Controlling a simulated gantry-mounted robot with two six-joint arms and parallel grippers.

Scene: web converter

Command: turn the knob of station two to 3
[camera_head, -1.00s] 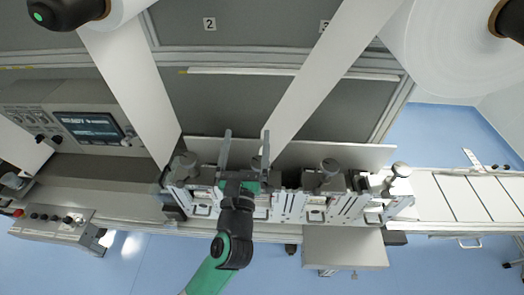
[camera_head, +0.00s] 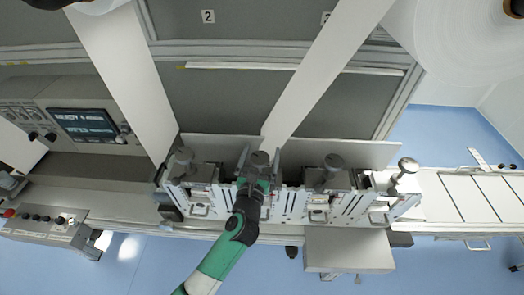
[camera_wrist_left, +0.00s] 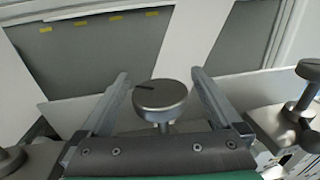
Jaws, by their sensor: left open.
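A round grey knob (camera_head: 260,159) stands on the second unit from the left in the row. In the left wrist view this knob (camera_wrist_left: 160,97) has a flat top with a dark pointer mark toward the left; no scale numbers are readable. My left gripper (camera_head: 261,150) is open, with one finger on each side of the knob. In the left wrist view the gripper's fingers (camera_wrist_left: 159,76) show gaps to the knob on both sides, so they do not grip it. My right gripper is not in view.
Similar knobs stand on the neighbouring units, at the left (camera_head: 182,155) and the right (camera_head: 334,162), with another at the far right (camera_head: 407,165). White web strips (camera_head: 325,65) run down behind the row. A plate marked 2 (camera_head: 208,16) is on the back panel.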

